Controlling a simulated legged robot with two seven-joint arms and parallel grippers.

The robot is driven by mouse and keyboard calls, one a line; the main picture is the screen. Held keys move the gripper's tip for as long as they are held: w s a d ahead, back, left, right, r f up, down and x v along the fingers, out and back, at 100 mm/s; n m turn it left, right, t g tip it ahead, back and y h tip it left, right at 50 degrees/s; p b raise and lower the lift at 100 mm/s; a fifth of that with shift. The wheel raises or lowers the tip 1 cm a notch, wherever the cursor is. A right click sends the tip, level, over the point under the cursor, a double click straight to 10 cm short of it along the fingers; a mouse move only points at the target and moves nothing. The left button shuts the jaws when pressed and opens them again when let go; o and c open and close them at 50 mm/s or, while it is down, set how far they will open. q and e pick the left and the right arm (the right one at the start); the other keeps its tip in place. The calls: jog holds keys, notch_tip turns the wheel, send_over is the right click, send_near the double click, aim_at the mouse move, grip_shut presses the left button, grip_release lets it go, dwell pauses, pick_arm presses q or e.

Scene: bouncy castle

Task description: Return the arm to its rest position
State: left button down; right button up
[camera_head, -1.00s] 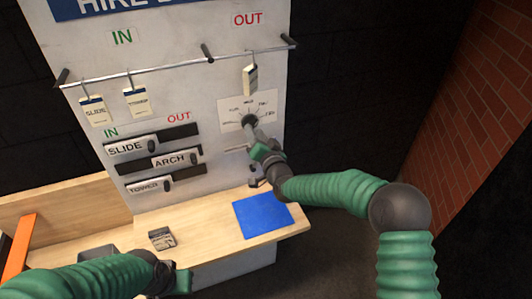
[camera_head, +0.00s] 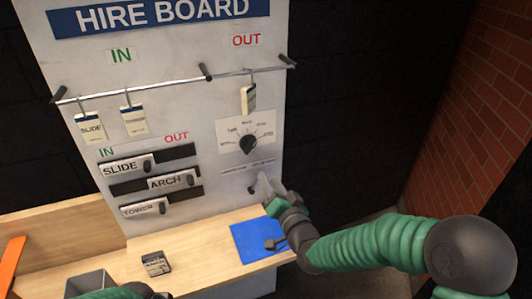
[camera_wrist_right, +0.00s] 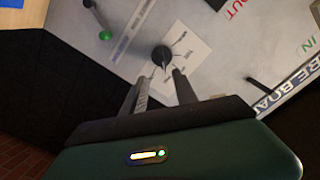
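My right arm reaches in from the lower right. Its gripper (camera_head: 264,186) is in front of the hire board (camera_head: 215,105), below the dark dial knob (camera_head: 248,145), and apart from it. In the right wrist view the two fingers (camera_wrist_right: 163,76) stand apart with nothing held between them; the dial knob (camera_wrist_right: 162,56) shows beyond the tips.
Tags hang on the rail (camera_head: 150,87), one under OUT (camera_head: 249,98). Sliders SLIDE, ARCH and TOWER (camera_head: 145,208) sit below. A blue mat (camera_head: 248,236), a small dark device (camera_head: 155,263) and a grey bin (camera_head: 90,284) are on the wooden counter (camera_head: 195,262). A brick wall stands right.

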jog(key=s+d+f+n+g+h, duration=0.3)
jog(key=s+d+f+g, duration=0.25)
jog(key=s+f, duration=0.4)
jog(key=s+d+f+g+h, duration=0.1)
jog(key=s+d+f+g, duration=0.1)
jog(key=s, duration=0.4)
jog(key=s+d+f+n+g, duration=0.1)
jog(key=s+d+f+g, duration=0.2)
jog(key=s, duration=0.4)
jog(key=s+d+f+g+h, duration=0.1)
jog(key=s+d+f+g, duration=0.1)
jog(key=s+d+g, duration=0.2)
jog(key=s, duration=0.2)
jog(key=shift+s+d+f+h, duration=0.15)
jog(key=shift+s+d+h, duration=0.05)
jog(key=shift+s+h, duration=0.1)
